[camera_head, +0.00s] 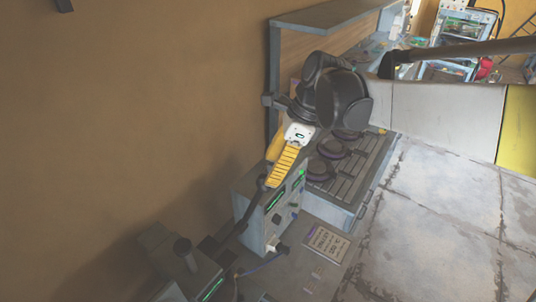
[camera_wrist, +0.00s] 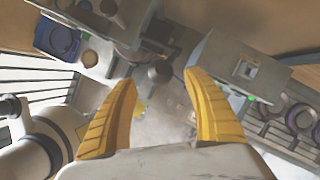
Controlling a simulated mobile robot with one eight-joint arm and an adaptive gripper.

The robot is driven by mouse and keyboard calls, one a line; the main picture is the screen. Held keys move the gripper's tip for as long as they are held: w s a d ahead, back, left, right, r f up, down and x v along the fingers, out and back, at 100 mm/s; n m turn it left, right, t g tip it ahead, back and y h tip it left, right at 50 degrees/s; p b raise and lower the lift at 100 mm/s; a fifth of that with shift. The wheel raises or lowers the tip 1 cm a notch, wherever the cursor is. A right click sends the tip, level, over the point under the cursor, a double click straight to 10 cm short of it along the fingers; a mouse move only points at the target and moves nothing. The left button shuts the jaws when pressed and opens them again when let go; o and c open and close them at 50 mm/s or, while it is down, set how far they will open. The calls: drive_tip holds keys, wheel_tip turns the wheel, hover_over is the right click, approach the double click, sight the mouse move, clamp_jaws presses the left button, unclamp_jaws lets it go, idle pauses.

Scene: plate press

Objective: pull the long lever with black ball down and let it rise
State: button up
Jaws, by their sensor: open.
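My gripper (camera_head: 270,173) has yellow ribbed fingers and points down and left beside the wall. In the wrist view its two fingers (camera_wrist: 158,79) are spread wide, with nothing held between them. A dark round knob (camera_wrist: 160,72) shows between and beyond the fingertips; it looks like the lever's black ball. In the head view a dark rod (camera_head: 252,206) slants up to just by the fingertips, beside the grey box, and may be the lever. Its top is small and partly hidden by the fingers. I cannot tell the exact gap between ball and fingers.
A grey control box (camera_head: 265,220) with green lights stands close below my gripper. A stove-like unit with round dark plates (camera_head: 335,150) lies behind it. Another grey machine (camera_head: 190,278) is at the lower left. The tan wall is close on the left; the tiled floor at right is clear.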

sight(263, 183)
drive_tip(key=p+x, duration=0.1)
drive_tip(key=x, duration=0.5)
drive_tip(key=shift+f, duration=0.1)
clamp_jaws()
